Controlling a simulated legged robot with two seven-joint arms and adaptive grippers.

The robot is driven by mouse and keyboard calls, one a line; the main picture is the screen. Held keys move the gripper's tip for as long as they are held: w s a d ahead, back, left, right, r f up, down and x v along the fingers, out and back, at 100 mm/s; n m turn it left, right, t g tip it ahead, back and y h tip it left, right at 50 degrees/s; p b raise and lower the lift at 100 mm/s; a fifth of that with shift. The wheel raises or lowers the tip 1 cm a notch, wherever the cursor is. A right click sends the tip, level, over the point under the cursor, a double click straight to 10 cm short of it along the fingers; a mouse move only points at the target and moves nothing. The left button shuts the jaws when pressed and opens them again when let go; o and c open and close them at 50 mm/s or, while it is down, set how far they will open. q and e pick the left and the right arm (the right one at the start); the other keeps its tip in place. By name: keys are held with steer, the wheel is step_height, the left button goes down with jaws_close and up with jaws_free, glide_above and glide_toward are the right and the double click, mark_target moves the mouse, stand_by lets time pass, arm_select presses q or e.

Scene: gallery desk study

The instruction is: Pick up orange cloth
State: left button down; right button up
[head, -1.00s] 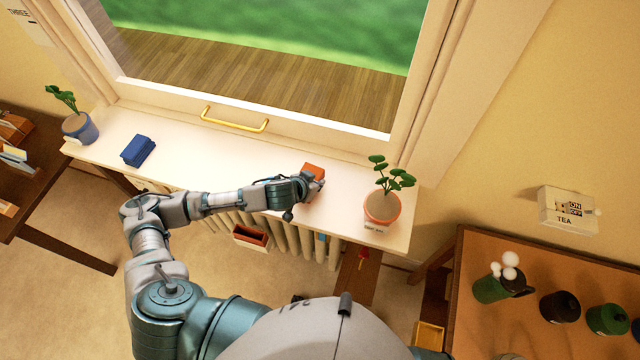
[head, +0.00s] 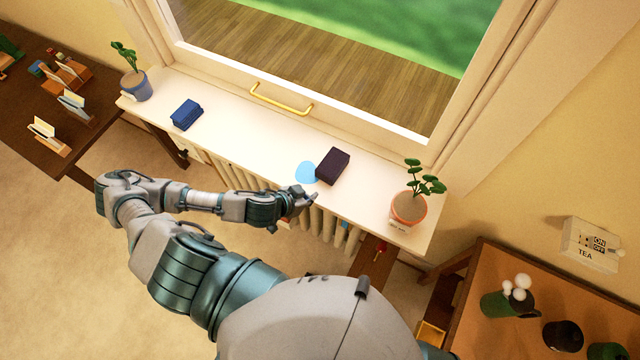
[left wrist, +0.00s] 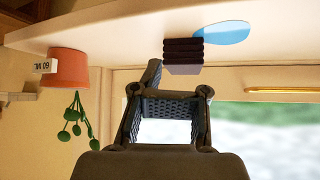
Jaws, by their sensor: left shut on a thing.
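No orange cloth shows in either view now. A dark purple folded cloth (head: 333,167) rests on the white sill, to the left of the orange plant pot. In the left wrist view it shows as a dark layered block (left wrist: 183,50) just beyond the fingertips. My left gripper (head: 313,198) is at the sill's front edge, at the near side of this cloth. My right gripper is not in view.
A light blue flat patch (head: 306,172) lies left of the dark cloth. A blue cloth (head: 186,114) and blue-potted plant (head: 137,85) stand further left on the sill (head: 245,130). An orange-potted plant (head: 408,210) stands right. The window handle (head: 280,98) is behind.

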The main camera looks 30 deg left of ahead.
arm_select(q)
steer(key=shift+s+a+f, duration=0.1)
steer(key=shift+s+a, duration=0.15)
steer(key=shift+a, duration=0.1)
steer(key=c, duration=1.6)
jaws_free()
steer(key=o, duration=1.2)
steer(key=shift+d, duration=0.2)
steer(key=shift+o, duration=0.4)
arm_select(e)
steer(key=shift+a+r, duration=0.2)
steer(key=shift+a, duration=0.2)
